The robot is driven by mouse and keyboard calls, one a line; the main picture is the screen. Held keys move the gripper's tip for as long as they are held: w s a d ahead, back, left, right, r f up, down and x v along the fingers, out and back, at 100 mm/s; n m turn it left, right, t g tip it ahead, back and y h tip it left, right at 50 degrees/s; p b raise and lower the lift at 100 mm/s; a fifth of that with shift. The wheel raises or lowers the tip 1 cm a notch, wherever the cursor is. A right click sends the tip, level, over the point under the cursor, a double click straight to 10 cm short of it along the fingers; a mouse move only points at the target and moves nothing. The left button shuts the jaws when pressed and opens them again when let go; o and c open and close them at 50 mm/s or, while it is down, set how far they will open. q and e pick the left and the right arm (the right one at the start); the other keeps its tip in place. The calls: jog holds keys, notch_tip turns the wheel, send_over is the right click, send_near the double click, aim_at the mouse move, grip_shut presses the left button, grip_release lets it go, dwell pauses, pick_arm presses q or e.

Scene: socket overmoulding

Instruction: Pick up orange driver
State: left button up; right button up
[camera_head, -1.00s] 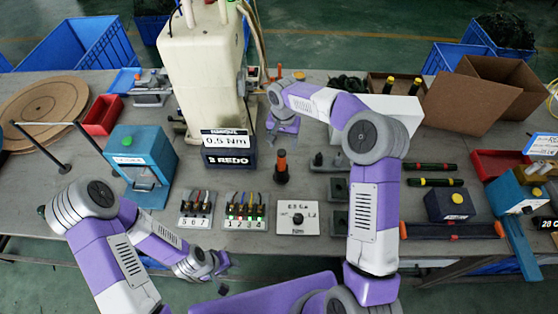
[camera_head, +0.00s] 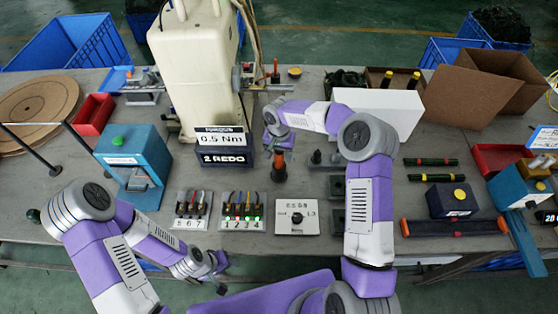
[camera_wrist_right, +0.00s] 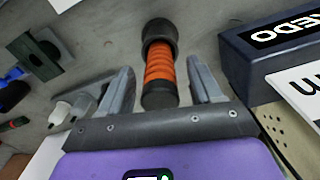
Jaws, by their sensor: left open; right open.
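The orange driver (camera_head: 279,160) stands upright on the grey table, right of the dark box labelled 2 REDO. It has an orange ribbed grip with black ends. In the right wrist view the driver (camera_wrist_right: 160,66) lies between the two spread fingers of my right gripper (camera_wrist_right: 165,90), with a gap on each side. In the head view my right gripper (camera_head: 278,140) is right at the driver's top, partly hiding it. My left gripper (camera_head: 212,281) is open and empty, low near the table's front edge, far from the driver.
The dark REDO box (camera_head: 223,158) stands close to the driver's left, below the white machine (camera_head: 200,70). Two connector blocks (camera_head: 242,211) and a white dial box (camera_head: 297,217) stand in front. Grey fixtures (camera_head: 337,187) are to the right.

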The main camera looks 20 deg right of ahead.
grip_shut()
jog(key=shift+r, duration=0.15)
